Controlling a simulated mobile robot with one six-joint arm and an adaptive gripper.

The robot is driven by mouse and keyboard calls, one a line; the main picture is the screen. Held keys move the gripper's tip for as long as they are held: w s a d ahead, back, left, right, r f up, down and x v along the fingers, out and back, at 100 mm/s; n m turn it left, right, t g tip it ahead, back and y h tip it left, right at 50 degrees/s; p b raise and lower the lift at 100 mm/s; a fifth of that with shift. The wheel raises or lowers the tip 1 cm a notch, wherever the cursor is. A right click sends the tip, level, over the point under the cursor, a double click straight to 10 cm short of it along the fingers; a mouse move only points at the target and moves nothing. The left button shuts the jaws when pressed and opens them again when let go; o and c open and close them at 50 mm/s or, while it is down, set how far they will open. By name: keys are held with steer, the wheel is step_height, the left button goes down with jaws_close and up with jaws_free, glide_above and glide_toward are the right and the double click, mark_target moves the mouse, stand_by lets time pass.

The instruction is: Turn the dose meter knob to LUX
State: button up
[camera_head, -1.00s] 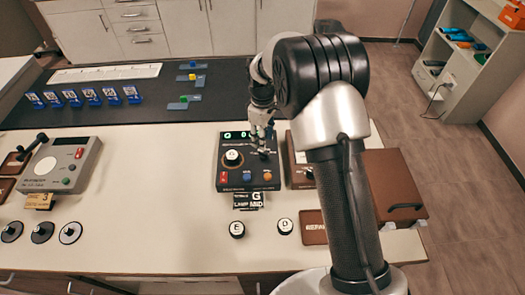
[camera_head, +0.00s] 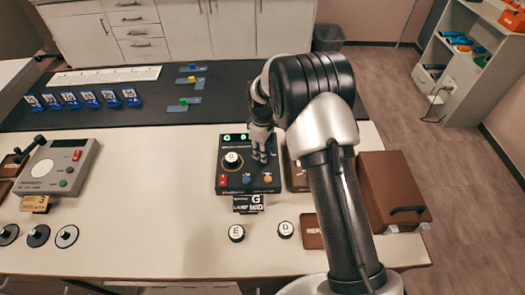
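A black control box (camera_head: 226,184) stands on the white bench in the middle. It has a green-lit display (camera_head: 234,138), a large round white-topped knob (camera_head: 232,160) at its left, a red switch (camera_head: 222,181), a blue button (camera_head: 246,180) and an orange button (camera_head: 267,178). My gripper (camera_head: 262,158) points down over the right half of this box, right of the white-topped knob. It hides the panel beneath it. Whether its fingers are apart, or touch a small control there, is too small to tell. No LUX marking is readable.
A sign (camera_head: 248,203) stands in front of the box, with round pieces marked E (camera_head: 236,233) and D (camera_head: 285,229) nearby. A grey device (camera_head: 62,168) with a lever stands left. A brown box (camera_head: 390,190) stands right of my arm. Bench between the devices is clear.

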jaws_close()
steer(key=shift+m, duration=0.3)
steer(key=m+p, duration=0.1)
steer(key=m, duration=0.5)
steer(key=shift+d, duration=0.1)
steer(key=m, duration=0.4)
steer(key=shift+w+d+m+p, duration=0.1)
steer(key=shift+m+p, duration=0.25)
steer(key=shift+m, duration=0.05)
steer(key=m, duration=0.4)
steer(key=shift+m, duration=0.3)
